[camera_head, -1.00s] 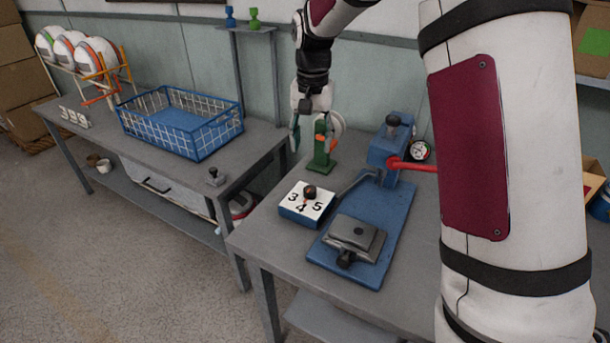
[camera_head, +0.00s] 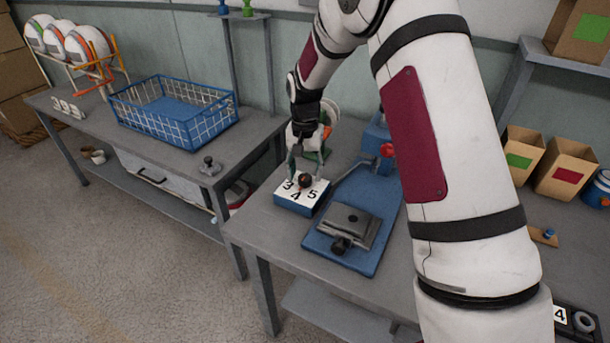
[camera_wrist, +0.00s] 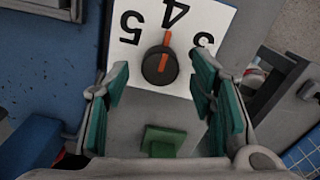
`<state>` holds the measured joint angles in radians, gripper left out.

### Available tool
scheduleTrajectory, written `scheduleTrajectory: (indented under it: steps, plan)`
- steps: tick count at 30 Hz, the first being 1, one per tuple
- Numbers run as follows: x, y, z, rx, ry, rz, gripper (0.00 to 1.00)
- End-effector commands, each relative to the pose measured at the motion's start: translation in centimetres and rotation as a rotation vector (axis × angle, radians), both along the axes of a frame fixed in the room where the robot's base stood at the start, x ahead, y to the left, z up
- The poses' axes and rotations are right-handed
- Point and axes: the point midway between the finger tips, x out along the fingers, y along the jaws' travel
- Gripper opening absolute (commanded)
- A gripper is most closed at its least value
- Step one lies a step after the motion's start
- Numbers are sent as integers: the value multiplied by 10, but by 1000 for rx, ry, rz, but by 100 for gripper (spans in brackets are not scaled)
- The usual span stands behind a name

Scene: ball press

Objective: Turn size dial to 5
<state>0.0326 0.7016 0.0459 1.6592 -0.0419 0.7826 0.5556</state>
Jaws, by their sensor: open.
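The size dial box (camera_head: 292,200) has a white top with 3, 4 and 5 and blue sides, and sits on the near table. Its dark round knob (camera_wrist: 160,66) has an orange pointer that points at the 4 in the wrist view; the knob also shows in the head view (camera_head: 305,181). My gripper (camera_wrist: 160,82) is open, with green-padded fingers on the left and right sides of the knob. There is a gap between each finger and the knob, and nothing is held. In the head view my gripper (camera_head: 306,168) is over the back of the dial box.
The blue press base (camera_head: 385,225) with a grey plate (camera_head: 350,223) stands right of the dial box. A green stand (camera_wrist: 163,140) is behind the dial, partly hidden by my gripper in the head view. A blue wire basket (camera_head: 175,112) is on the left table.

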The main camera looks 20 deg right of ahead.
Motion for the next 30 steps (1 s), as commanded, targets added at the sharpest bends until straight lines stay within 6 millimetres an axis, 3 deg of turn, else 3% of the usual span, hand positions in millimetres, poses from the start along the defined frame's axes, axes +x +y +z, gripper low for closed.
scheduleTrajectory:
  steps: [6, 15, 21, 30]
  plan:
    - [0, 0, -16, 1, 0, 0, 51]
    - [0, 0, -18, 0, -1, 0, 51]
    - [0, 0, -18, 0, -1, 0, 5]
    - [0, 0, -18, 0, -1, 17, 3]
